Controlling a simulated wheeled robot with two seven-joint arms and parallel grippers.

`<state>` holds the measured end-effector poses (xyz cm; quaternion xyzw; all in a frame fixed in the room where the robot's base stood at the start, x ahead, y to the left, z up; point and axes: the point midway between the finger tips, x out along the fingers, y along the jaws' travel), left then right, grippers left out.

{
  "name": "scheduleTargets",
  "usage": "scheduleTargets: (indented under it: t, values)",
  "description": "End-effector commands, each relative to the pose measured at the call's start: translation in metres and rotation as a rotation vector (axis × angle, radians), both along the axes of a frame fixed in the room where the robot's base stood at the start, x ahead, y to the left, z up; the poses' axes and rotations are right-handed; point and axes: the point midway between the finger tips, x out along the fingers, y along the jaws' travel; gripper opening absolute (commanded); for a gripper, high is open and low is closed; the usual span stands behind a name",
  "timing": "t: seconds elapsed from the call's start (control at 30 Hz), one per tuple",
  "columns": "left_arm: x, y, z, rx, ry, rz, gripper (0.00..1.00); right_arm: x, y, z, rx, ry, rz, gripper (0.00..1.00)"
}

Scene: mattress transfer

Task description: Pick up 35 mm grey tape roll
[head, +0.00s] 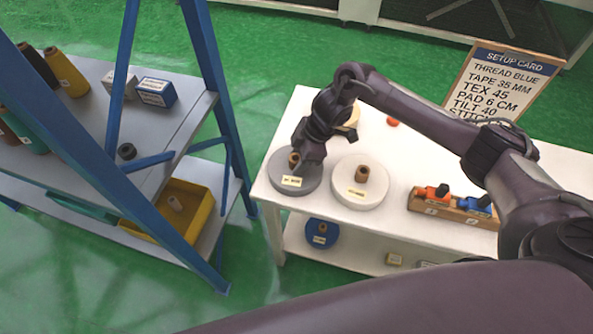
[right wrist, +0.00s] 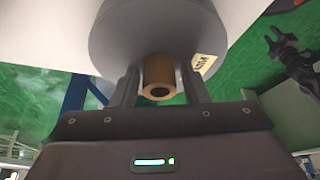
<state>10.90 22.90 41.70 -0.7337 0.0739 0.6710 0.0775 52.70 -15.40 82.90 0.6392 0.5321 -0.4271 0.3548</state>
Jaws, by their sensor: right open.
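The grey tape roll (head: 310,181) is a flat disc with a brown core standing up at its middle and a pale label on its front. It lies at the left end of the white table. My right gripper (head: 304,160) is over it, at the core. In the right wrist view the grey roll (right wrist: 150,30) fills the upper middle. The brown core (right wrist: 158,78) sits between the two open fingers of my right gripper (right wrist: 157,88); I cannot tell whether they touch it. The label on the roll is too small to read surely. My left gripper is not in view.
A white roll (head: 345,191) lies close to the right of the grey one. A wooden holder (head: 453,213) with orange and blue items stands further right. A blue roll (head: 321,233) is on the lower shelf. A blue-framed rack (head: 222,150) stands left. A setup card (head: 500,80) stands behind.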

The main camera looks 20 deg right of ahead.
Motion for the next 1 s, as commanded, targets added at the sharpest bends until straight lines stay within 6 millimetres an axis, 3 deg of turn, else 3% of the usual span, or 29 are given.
scheduleTargets:
  t: [0.17,0.5,1.0]
  values:
    - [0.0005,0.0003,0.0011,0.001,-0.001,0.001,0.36,-0.0013,0.0006,-0.0005,0.000,0.003,0.001,0.42]
    - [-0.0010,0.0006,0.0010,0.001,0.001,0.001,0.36,-0.0012,0.0001,-0.0006,-0.002,0.002,0.001,0.00]
    - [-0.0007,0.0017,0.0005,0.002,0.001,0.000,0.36,0.0001,0.0006,0.0080,0.000,-0.001,0.001,0.00]
